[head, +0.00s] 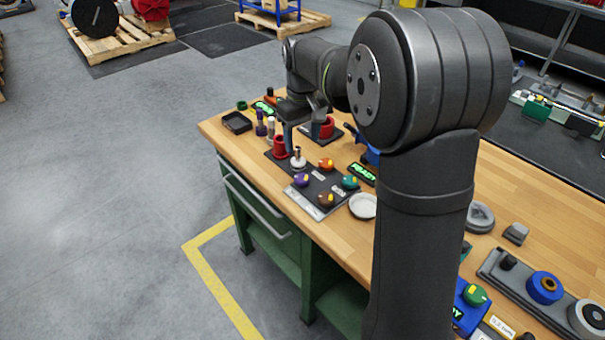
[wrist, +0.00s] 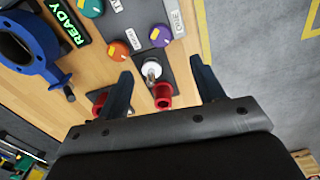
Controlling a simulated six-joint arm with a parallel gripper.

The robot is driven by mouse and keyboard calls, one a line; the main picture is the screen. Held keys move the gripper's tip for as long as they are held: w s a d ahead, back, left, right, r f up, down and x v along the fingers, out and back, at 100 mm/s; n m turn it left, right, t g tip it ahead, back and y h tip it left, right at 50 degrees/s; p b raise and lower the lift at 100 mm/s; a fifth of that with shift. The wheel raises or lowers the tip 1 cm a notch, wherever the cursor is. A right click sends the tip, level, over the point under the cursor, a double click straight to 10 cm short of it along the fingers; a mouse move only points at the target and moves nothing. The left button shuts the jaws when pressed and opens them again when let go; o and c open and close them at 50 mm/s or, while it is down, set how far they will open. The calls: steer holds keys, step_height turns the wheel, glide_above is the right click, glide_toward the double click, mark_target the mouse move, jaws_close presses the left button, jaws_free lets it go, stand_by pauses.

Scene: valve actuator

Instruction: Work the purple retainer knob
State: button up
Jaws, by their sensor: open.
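The purple retainer knob (head: 301,180), with a yellow pointer mark, sits at the left of a grey panel (head: 313,208). It also shows in the wrist view (wrist: 160,35), beyond and between my fingertips. An orange knob (head: 326,164), a teal knob (head: 350,183) and a brown knob (head: 325,199) share the panel. My gripper (wrist: 161,70) is open and empty, apart from the purple knob. In the head view my gripper (head: 301,135) hangs above the area behind the panel. A white piece with a metal stem (wrist: 151,71) shows between the fingers in the wrist view.
Red cylinders (head: 279,146) stand behind the panel near my gripper. Purple and pale pegs (head: 261,124) and a black tray (head: 237,122) are to the left. A white dish (head: 363,206) and a lit READY sign (head: 362,173) are at the right. A blue valve body (wrist: 25,45) stands nearby.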

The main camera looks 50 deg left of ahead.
mark_target(302, 178)
step_height(302, 178, down, 13)
steer(key=shift+r, duration=0.1)
stand_by(0.3)
steer(key=c, duration=1)
